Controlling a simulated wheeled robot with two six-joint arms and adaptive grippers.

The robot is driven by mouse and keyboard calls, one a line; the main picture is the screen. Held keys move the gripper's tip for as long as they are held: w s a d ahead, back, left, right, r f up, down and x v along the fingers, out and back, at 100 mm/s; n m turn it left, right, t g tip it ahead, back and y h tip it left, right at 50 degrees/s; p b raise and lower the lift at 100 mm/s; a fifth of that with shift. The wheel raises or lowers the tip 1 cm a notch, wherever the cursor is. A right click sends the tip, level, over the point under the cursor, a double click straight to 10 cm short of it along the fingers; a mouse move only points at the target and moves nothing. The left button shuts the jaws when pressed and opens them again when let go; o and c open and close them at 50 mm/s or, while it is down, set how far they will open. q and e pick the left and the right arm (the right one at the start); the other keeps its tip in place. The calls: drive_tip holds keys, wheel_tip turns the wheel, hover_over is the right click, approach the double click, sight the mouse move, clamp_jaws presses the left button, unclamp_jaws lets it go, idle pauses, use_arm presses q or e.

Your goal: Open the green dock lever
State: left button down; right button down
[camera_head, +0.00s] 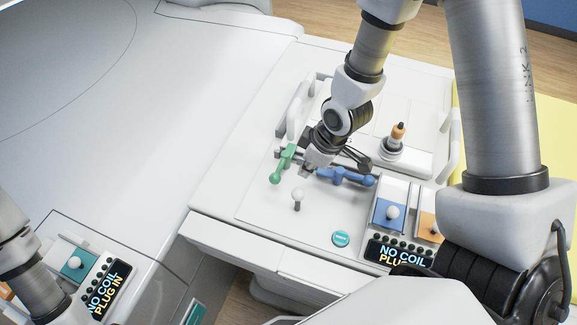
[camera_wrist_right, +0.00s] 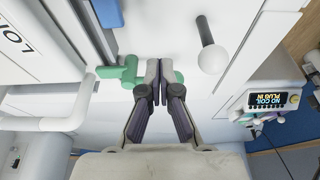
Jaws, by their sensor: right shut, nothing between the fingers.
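The green dock lever (camera_head: 283,163) sits at the left end of a pale panel on the white table, with a round knob at its near end. In the right wrist view the green lever (camera_wrist_right: 118,73) lies left of my fingertips, and a green end shows just right of them. My right gripper (camera_head: 306,170) is shut and empty, close beside the lever's right side in the head view. In the wrist view its fingertips (camera_wrist_right: 153,68) overlap the lever's middle; I cannot tell whether they touch it. My left gripper is out of view.
A blue lever (camera_head: 345,177) lies just right of my right gripper. A white ball knob (camera_head: 298,195) stands nearer. An orange-topped plug (camera_head: 397,134) stands behind. A "NO COIL PLUG IN" display (camera_head: 398,255) is at the front right. The panel's front left is clear.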

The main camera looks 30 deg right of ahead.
sight(284, 164)
drive_tip(key=w+p, duration=0.1)
drive_tip(key=w+a+f+p, duration=0.1)
drive_tip(key=a+p, duration=0.1)
drive_tip(key=shift+w+f, duration=0.25)
drive_tip(key=shift+w, duration=0.15)
drive_tip(key=shift+w+a+f+p, duration=0.2)
drive_tip(key=shift+a+p, duration=0.1)
drive_tip(key=shift+a, duration=0.15)
drive_tip(key=shift+f, duration=0.1)
drive_tip(key=shift+d, duration=0.1)
drive_tip(key=shift+m, duration=0.3)
drive_tip(key=shift+w+a, duration=0.1)
drive_tip(key=shift+a, duration=0.15)
drive_tip(key=shift+m, duration=0.3)
